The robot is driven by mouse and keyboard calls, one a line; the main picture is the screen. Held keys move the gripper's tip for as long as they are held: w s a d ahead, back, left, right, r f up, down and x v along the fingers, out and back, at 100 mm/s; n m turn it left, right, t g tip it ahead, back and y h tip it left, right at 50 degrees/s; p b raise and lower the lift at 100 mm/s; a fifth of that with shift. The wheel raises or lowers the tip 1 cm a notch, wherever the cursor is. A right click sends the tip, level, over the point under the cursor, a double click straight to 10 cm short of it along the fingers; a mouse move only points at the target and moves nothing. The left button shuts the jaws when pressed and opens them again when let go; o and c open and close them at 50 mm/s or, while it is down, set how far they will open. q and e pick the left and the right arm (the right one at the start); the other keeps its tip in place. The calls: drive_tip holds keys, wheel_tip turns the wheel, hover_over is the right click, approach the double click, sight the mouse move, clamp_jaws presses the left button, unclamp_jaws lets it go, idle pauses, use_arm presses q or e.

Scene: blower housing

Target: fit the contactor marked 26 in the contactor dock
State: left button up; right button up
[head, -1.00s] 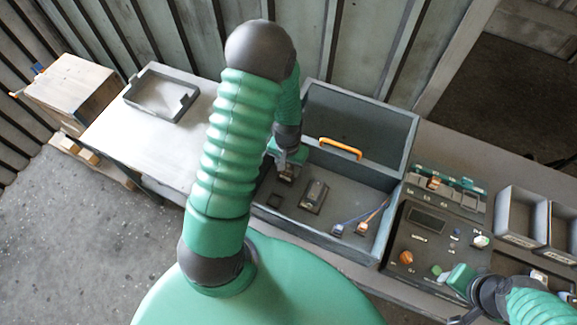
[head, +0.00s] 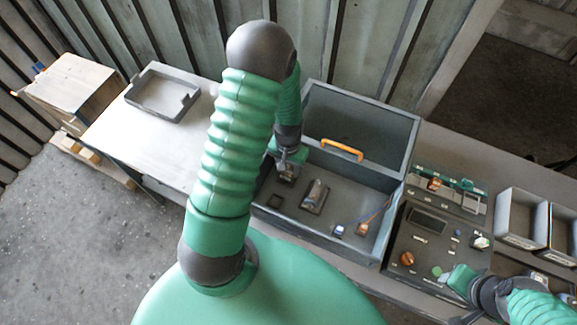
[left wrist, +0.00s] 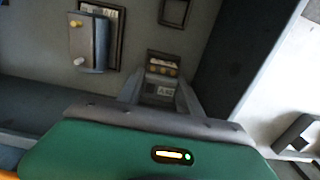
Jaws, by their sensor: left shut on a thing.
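My left gripper (left wrist: 160,92) is shut on a small grey contactor (left wrist: 161,88) with brass-coloured terminals and a pale label that seems to read 26. A dark raised rim (left wrist: 166,56) shows just beyond the contactor, at the floor of the grey housing. I cannot tell whether the contactor is seated in it. In the head view the left gripper (head: 287,168) is inside the housing (head: 392,262), at its left end, and the contactor is mostly hidden. My right gripper (head: 452,277) is over the control panel at the right; its fingers are too small to read.
A capacitor-like part in a frame (head: 315,196) and an empty square frame (head: 275,201) are close to the left gripper. Blue and orange leads (head: 362,228) lie at the housing's right. The raised lid (head: 358,125) stands behind. A grey tray (head: 160,95) is on the left table.

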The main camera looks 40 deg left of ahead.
use_arm(q)
drive_tip(key=shift+f+b, duration=0.7)
drive_tip(key=shift+f, duration=0.15)
idle(0.3)
drive_tip(key=o, duration=1.3)
drive_tip(key=shift+o, duration=0.2)
wheel_tip(320, 180, up, 17)
drive_tip(key=b, duration=0.1)
drive_tip(key=shift+a+f, duration=0.1)
drive_tip(key=shift+f, duration=0.05)
drive_tip(key=s+d+f+m+t+b, duration=0.1)
drive_tip(key=d+f+b, duration=0.1)
drive_tip(key=d, duration=0.5)
drive_tip(key=s+d+f+m+t+b, duration=0.1)
drive_tip(key=s+d+f+m+b, duration=0.1)
drive_tip(key=d, duration=0.4)
drive_tip(key=shift+s+d+f+m+t+b, duration=0.35)
drive_tip(key=shift+f+b, duration=0.35)
drive_tip(key=shift+f, duration=0.25)
